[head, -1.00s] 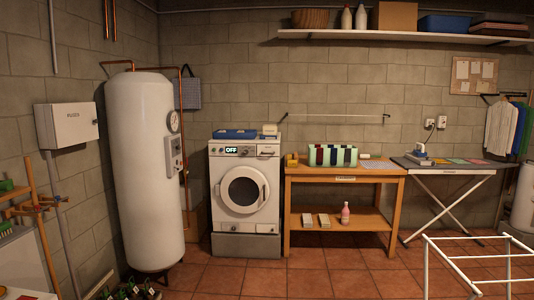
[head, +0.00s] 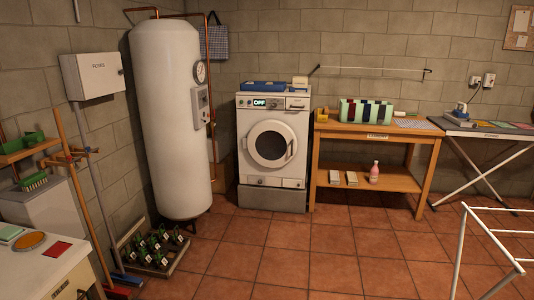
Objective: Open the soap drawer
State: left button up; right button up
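The white washing machine (head: 271,152) stands against the back wall in the head view, between the boiler and the wooden table. Its round door looks closed, and its display (head: 260,103) reads OFF. The soap drawer is not clearly told apart; the top front panel (head: 297,104) looks flush, with nothing standing out. A blue tray (head: 264,86) and a small pale box (head: 300,81) sit on top of the machine. Neither of my grippers shows in the head view.
A tall white boiler (head: 170,120) stands left of the machine, with a crate of bottles (head: 152,248) on the floor before it. A wooden table (head: 372,131) is to its right. A white drying rack (head: 490,235) stands front right. The tiled floor (head: 300,255) before the machine is clear.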

aim_at(292, 103)
jog(key=i, duration=3.85)
